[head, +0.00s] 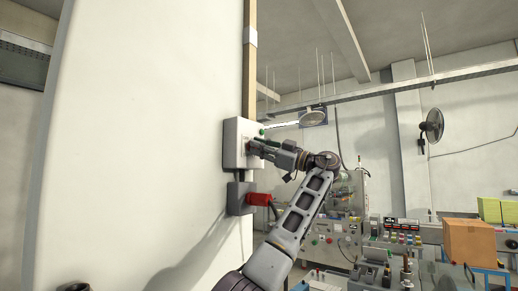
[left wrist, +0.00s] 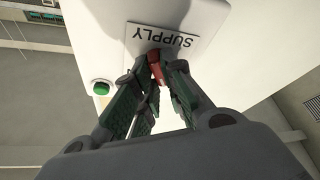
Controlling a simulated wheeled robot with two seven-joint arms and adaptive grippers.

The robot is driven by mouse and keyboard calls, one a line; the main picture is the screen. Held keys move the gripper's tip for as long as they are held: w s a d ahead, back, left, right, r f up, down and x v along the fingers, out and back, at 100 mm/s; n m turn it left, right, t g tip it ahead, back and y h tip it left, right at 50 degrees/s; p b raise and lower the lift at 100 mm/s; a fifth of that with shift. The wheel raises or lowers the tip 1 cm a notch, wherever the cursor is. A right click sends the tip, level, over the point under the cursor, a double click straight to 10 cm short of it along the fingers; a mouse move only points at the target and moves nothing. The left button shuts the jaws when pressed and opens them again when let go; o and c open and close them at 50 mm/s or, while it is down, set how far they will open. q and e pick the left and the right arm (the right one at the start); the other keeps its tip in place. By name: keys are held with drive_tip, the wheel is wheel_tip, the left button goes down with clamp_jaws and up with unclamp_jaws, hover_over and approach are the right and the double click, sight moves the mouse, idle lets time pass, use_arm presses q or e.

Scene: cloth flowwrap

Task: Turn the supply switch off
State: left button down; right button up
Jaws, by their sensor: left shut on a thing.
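The supply switch box (head: 237,133) is a pale box on the side of the large white panel in the head view. In the left wrist view its face carries a plate (left wrist: 163,38) lettered SUPPLY, seen upside down. A red switch handle (left wrist: 155,66) lies below the plate, between the fingers of my left gripper (left wrist: 158,78). In the head view my left gripper (head: 262,147) is at the box face. It is shut on the red handle, whose lower part the fingers hide. A green button or lamp (left wrist: 101,88) is on the box beside the gripper. My right gripper is not in view.
A grey socket box (head: 236,199) with a red plug (head: 259,199) and a dark cable is just below the switch box. The white panel (head: 140,130) fills the left. Machines (head: 345,215) and a cardboard box (head: 469,242) stand farther back right.

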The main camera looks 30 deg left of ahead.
use_arm(q)
drive_tip(key=shift+w+f+n+g+h, duration=0.1)
drive_tip(key=shift+n+g+h, duration=0.5)
drive_tip(key=shift+n, duration=1.3)
drive_tip(key=c, duration=1.5)
unclamp_jaws()
drive_tip(key=shift+m+t+y, duration=0.35)
drive_tip(key=shift+m+t, duration=0.05)
drive_tip(key=shift+m, duration=0.7)
drive_tip(key=shift+m+t+y, duration=0.35)
drive_tip(key=shift+m+t, duration=0.05)
drive_tip(key=shift+m, duration=0.7)
drive_tip(key=shift+m+t+y, duration=0.3)
drive_tip(key=shift+m+t, duration=0.8)
drive_tip(key=shift+m, duration=1.2)
drive_tip(key=shift+m+t, duration=0.6)
drive_tip(key=shift+m, duration=0.3)
